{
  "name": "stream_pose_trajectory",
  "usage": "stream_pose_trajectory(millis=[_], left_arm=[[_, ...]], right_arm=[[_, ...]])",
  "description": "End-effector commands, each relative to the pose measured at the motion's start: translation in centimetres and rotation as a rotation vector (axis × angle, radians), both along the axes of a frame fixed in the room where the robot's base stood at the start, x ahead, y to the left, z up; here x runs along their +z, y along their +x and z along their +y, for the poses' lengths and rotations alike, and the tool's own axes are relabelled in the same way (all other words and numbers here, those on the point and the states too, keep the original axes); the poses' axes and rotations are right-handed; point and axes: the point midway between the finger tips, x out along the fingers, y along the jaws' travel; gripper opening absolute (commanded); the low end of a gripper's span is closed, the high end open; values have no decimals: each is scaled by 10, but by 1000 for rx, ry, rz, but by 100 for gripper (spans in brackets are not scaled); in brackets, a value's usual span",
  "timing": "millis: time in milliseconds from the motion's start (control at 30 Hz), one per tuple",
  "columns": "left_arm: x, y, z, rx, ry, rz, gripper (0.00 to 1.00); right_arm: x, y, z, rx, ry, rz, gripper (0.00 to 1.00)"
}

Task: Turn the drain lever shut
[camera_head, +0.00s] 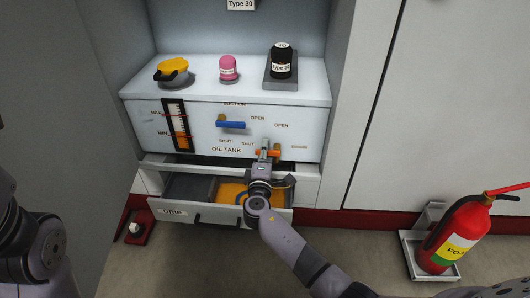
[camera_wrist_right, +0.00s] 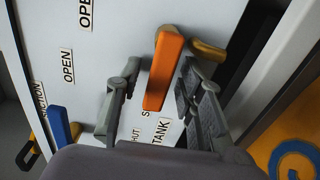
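The orange lever (camera_head: 273,153) is at the lower right of the white oil tank panel (camera_head: 200,118), above the open drawer. In the right wrist view the orange lever (camera_wrist_right: 163,70) lies between the two grey fingers of my right gripper (camera_wrist_right: 156,95), with a gap visible on each side. The right gripper (camera_head: 264,150) is open. The lever's lower end in that view is beside a partly hidden label starting with S; an OPEN label (camera_wrist_right: 67,66) is further off. A brass part (camera_wrist_right: 208,50) shows behind the lever. My left gripper is out of view; only its arm shows.
A blue lever (camera_head: 231,125) and a level gauge (camera_head: 176,125) are on the panel. The drip drawer (camera_head: 172,212) stands open beneath my right gripper. A yellow-topped pot (camera_head: 172,71), pink bottle (camera_head: 229,68) and black bottle (camera_head: 281,62) stand on top. A fire extinguisher (camera_head: 455,235) stands right.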

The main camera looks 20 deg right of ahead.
Motion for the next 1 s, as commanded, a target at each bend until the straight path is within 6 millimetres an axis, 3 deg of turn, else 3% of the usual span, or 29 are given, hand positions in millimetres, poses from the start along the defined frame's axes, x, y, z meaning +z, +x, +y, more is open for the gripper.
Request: stream_pose_trajectory(millis=[367,800,1000], left_arm=[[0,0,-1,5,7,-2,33],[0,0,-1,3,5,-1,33],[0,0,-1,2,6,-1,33]], right_arm=[[1,-6,3,0,1,-2,37],[-1,-84,40,1,4,1,37],[0,-105,49,0,2,0,37]])
